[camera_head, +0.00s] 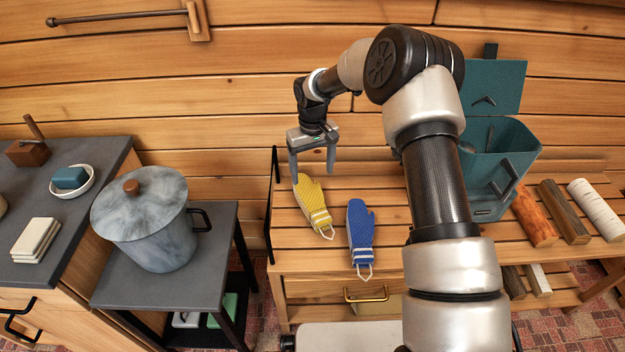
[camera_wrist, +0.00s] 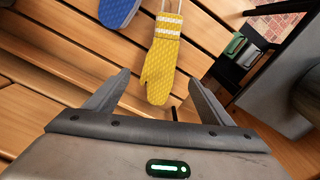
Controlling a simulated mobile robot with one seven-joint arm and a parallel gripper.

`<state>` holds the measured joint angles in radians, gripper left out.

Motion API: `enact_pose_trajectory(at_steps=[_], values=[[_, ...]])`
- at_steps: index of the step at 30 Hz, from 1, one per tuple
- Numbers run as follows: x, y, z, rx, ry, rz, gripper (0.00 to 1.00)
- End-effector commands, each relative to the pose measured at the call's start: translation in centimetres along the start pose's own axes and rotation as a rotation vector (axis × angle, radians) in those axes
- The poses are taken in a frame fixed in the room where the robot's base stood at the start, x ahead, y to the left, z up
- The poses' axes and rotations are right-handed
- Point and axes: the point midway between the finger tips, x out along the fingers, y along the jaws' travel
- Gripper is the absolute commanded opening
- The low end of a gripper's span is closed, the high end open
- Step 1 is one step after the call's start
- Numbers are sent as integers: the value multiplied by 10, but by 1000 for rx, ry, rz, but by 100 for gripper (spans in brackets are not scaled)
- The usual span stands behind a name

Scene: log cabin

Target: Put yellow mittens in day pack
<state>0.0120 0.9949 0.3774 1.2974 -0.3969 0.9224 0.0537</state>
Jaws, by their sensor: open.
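The yellow mittens (camera_head: 312,203) lie flat on the slatted wooden bench, with white stripes at the cuff. My gripper (camera_head: 313,178) is open and empty just above their far end. In the wrist view the yellow mittens (camera_wrist: 161,70) show with their rounded end close to the gap between my open fingers (camera_wrist: 158,88). The day pack (camera_head: 490,155) is a teal, box-like bag standing on the bench at the right, its flap raised and its top open. My arm hides its left part.
Blue mittens (camera_head: 361,234) lie just right of the yellow ones and show in the wrist view (camera_wrist: 117,10). Several logs (camera_head: 565,211) lie right of the pack. A grey pot (camera_head: 150,222) stands on a low side table at the left.

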Motion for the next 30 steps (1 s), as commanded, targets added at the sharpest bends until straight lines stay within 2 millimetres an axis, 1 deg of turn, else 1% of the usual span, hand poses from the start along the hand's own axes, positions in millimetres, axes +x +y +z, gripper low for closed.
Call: enact_pose_trajectory(at_steps=[1,3,6,10,12,14,17,18,20,21,23,24,26,27,29,30], values=[[-10,0,0,0,2,1,76],[-18,0,0,0,1,1,76],[-25,0,0,0,0,1,76],[-28,0,0,0,0,1,76],[-36,1,2,0,5,6,76],[-52,3,5,2,16,17,76],[-97,9,19,8,45,51,76],[-120,12,28,15,61,67,76],[-156,15,47,29,85,92,76],[-178,18,62,42,102,109,76],[-209,20,86,64,128,129,76],[-228,21,103,80,146,141,76],[-254,22,130,108,175,157,76],[-268,22,149,129,194,164,76],[-288,21,179,161,227,172,76],[-299,20,199,184,248,175,76]])
